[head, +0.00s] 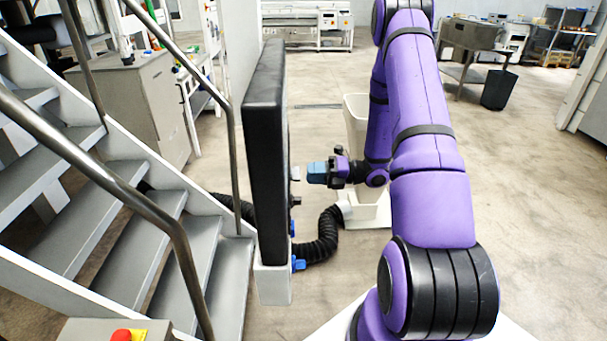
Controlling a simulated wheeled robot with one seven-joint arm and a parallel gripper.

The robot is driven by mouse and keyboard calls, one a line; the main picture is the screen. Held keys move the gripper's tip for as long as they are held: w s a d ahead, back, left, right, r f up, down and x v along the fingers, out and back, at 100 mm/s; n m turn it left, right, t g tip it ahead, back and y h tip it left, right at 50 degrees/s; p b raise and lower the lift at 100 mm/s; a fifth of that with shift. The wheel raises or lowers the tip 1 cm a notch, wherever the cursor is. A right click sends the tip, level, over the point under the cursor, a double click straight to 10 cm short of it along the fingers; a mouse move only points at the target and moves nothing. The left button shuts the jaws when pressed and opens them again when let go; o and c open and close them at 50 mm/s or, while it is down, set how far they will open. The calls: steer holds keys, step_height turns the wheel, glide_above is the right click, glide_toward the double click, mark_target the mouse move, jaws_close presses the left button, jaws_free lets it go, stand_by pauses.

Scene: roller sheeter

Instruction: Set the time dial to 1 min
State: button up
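A tall black panel (264,150) stands upright in the middle, seen almost edge-on, with its control face turned to the right. A small light-coloured part (296,173) sticks out from that face, and a small dark knob (296,201) sticks out lower down. I cannot tell which is the time dial, and no markings can be read. My gripper (315,173) has blue fingers and points left at the face, level with the light part. It looks slightly apart from it. From this side I cannot tell whether the fingers are open or shut.
Grey stairs (150,250) with metal handrails (150,160) stand left of the panel. A black corrugated hose (325,238) runs low behind it to a white bin-like unit (357,120). A red emergency button (122,335) is at bottom left. Open floor (540,230) lies to the right.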

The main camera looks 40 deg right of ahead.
mark_target(295, 174)
steer(key=shift+x, duration=1.5)
jaws_close()
steer(key=shift+n, duration=13.4)
